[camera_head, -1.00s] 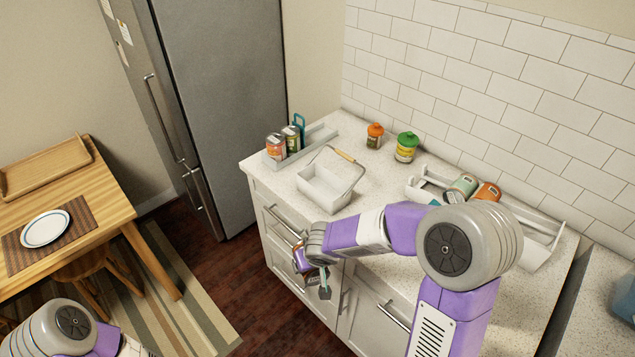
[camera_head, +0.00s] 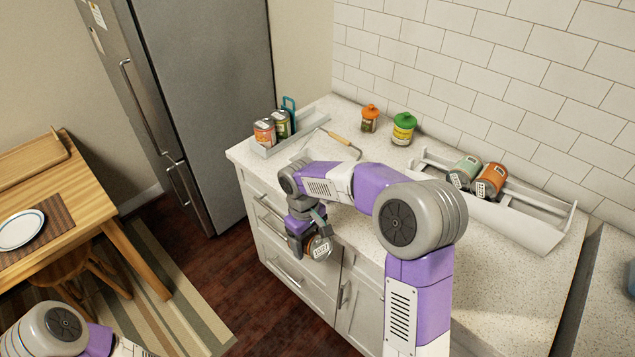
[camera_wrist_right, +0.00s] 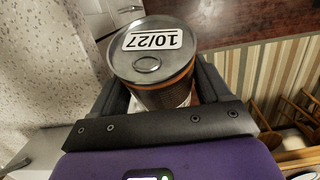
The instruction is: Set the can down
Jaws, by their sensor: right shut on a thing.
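My right gripper (camera_head: 308,236) is shut on a can (camera_head: 319,248). It holds the can in the air in front of the counter's drawers, just off the counter's front edge. In the right wrist view, the can (camera_wrist_right: 152,62) has a grey metal lid with a pull ring, a label reading 10/27 and an orange band. The dark fingers of my right gripper (camera_wrist_right: 158,98) are on either side of it. My left gripper is out of view; only part of my left arm shows at the lower left.
On the counter (camera_head: 365,232), a white tray (camera_head: 262,149) holds upright cans. Two jars (camera_head: 370,118) (camera_head: 403,129) stand near the tiled wall. A white rack (camera_head: 520,222) holds lying cans (camera_head: 464,172) (camera_head: 490,181).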

